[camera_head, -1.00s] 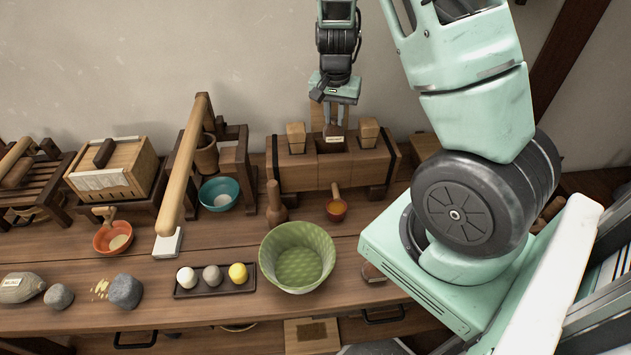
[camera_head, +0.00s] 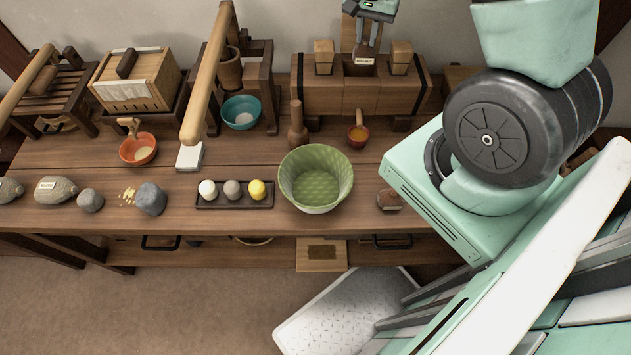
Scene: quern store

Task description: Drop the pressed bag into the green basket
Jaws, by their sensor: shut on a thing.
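My gripper (camera_head: 366,47) is at the top edge, over the middle slot of the wooden wedge press (camera_head: 345,97). It is shut on the pressed bag (camera_head: 364,62), a brown piece with a pale label. The bag is between the two upright wedges; its lower part is hidden by the press front, and I cannot tell whether it is clear of the slot. The green basket (camera_head: 316,205) stands on the table in front of the press, toward the near edge. It is open at the top and looks empty.
A teal bowl (camera_head: 241,112) and a long pole (camera_head: 208,75) stand left of the press.

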